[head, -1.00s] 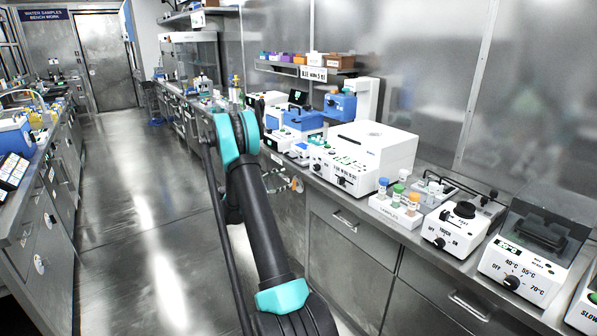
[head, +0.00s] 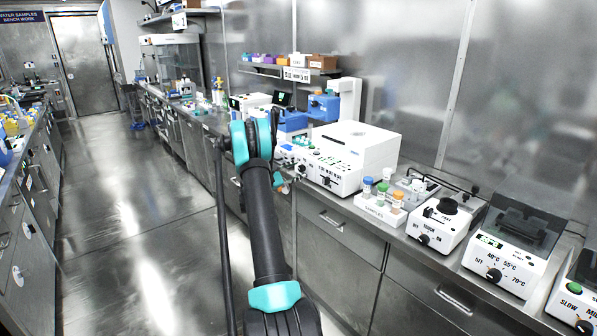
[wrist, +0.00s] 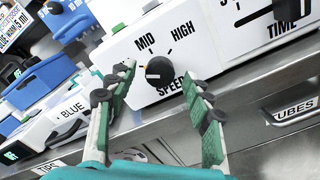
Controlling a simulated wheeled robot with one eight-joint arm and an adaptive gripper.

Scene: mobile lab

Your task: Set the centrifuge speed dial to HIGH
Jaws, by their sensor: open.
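The white centrifuge (head: 378,148) stands on the right-hand bench in the head view. In the wrist view its black round speed dial (wrist: 160,72) sits on the white front panel, above the word SPEED. MID and HIGH are printed above it. A pale mark shows on the left part of the knob, so it does not appear to point at HIGH. The LOW label is not visible. My gripper (wrist: 158,80) is open, with one green-padded finger on each side of the dial; contact is not clear. In the head view my arm mostly hides the gripper.
A TIME slider (wrist: 278,13) is at the upper right in the wrist view. A blue-labelled device (wrist: 68,125) stands close on the left. The sample rack (head: 380,212) and a touch-switch mixer (head: 440,222) stand right of the centrifuge. The floor aisle is clear.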

